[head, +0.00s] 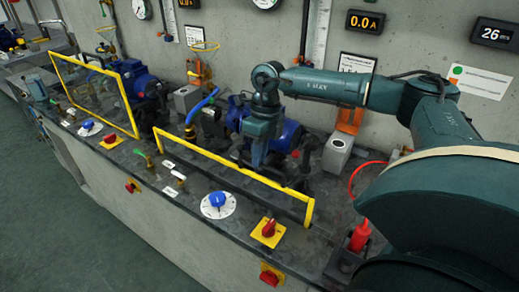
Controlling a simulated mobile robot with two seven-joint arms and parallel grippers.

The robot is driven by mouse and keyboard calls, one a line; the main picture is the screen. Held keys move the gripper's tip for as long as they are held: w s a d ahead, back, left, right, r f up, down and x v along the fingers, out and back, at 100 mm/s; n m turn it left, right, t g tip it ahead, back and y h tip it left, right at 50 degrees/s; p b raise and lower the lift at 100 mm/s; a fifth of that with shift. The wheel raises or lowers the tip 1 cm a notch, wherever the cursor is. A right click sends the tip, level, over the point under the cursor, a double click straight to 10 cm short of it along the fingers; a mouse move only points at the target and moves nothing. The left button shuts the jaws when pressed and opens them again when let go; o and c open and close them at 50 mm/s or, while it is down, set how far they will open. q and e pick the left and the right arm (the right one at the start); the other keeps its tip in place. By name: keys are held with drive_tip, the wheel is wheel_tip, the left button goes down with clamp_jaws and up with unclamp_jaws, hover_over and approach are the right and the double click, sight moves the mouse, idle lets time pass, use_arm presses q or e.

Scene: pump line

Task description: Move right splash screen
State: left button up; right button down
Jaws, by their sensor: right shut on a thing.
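The right splash screen is a clear panel with a yellow frame (215,157), standing upright along the bench front at the centre. Its yellow right post (309,213) shows at the right end. My right gripper (258,168) points down at the top rail, right of its middle, and is shut on it. The fingertips are dark and partly hard to make out against the pump behind. My left gripper is not in view.
Another yellow-framed screen (100,82) stands to the left. Blue pumps (285,135) sit behind the screens. Blue dials (217,199) and a red switch on a yellow plate (268,231) line the front. A red-handled part (359,236) with a red cable stands right.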

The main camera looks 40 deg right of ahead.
sight(260, 183)
wheel_tip(260, 183, down, 10)
drive_tip(key=b, duration=0.4)
drive_tip(key=shift+r, duration=0.2)
drive_tip(key=shift+s+f, duration=0.1)
drive_tip(key=shift+f, duration=0.2)
drive_tip(key=c, duration=1.7)
unclamp_jaws()
drive_tip(key=shift+f, duration=0.1)
drive_tip(key=shift+o, duration=1.1)
wheel_tip(260, 183, up, 13)
drive_tip(key=d, duration=0.2)
drive_tip(key=shift+w+d, duration=0.2)
drive_tip(key=shift+w, duration=0.25)
